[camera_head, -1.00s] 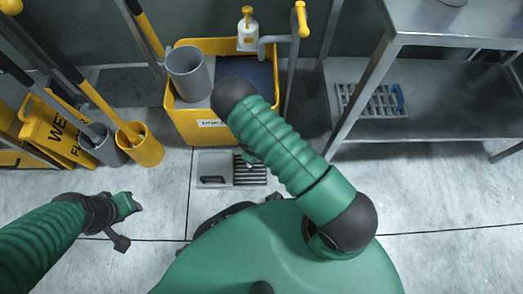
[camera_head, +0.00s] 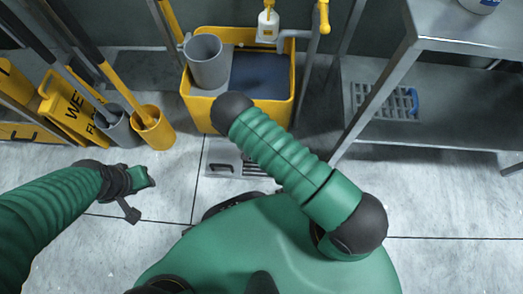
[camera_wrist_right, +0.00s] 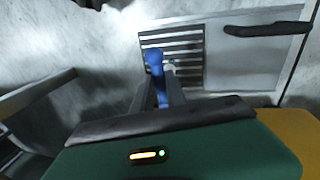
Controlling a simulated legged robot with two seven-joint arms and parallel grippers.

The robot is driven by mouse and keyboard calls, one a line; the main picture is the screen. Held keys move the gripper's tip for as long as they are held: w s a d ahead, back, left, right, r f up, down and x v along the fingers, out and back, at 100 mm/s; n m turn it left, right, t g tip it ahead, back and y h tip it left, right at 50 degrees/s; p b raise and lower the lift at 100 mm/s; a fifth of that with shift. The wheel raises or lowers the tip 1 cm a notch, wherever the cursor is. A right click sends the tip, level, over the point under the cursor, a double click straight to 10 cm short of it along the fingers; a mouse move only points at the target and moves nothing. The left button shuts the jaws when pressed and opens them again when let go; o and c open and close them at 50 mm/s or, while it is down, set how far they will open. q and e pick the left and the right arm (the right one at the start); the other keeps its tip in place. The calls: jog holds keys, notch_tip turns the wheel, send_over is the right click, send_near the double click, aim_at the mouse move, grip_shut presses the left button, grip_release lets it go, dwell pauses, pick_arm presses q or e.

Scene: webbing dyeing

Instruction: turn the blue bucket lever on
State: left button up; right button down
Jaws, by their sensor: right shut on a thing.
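In the right wrist view a blue lever (camera_wrist_right: 157,75) with a rounded end stands between the dark fingers of my right gripper (camera_wrist_right: 157,92), which is shut on it. In the head view the lever and my right gripper are hidden behind my green right arm. The yellow bucket (camera_head: 197,112) stands against the back wall with dark bluish contents. A yellow surface, perhaps the bucket, shows at the lower right of the wrist view. My left gripper (camera_head: 150,178) hangs empty over the floor at the left; its finger gap is too small to judge.
A grey cylinder (camera_head: 206,62) and a white pump bottle (camera_head: 267,27) are at the bucket. A floor drain (camera_head: 222,160) lies in front of it. A steel table (camera_head: 465,22) stands right. Mops and a yellow wet-floor sign (camera_head: 66,108) stand left.

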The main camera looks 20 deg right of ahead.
jog(key=shift+w+a+m, duration=0.15)
jog(key=shift+a+m, duration=0.1)
jog(key=shift+m, duration=0.25)
jog(key=shift+a, duration=0.1)
jog(key=c, duration=1.3)
grip_release()
jog(key=shift+c, duration=0.2)
jog(key=shift+r, duration=0.1)
notch_tip(320, 180, up, 16)
jog(key=w+a+p, duration=0.1)
jog(key=a+p, duration=0.1)
jog(key=p, duration=0.6)
jog(key=shift+w+a, duration=0.35)
jog(key=shift+a, duration=0.05)
jog(key=shift+r, duration=0.15)
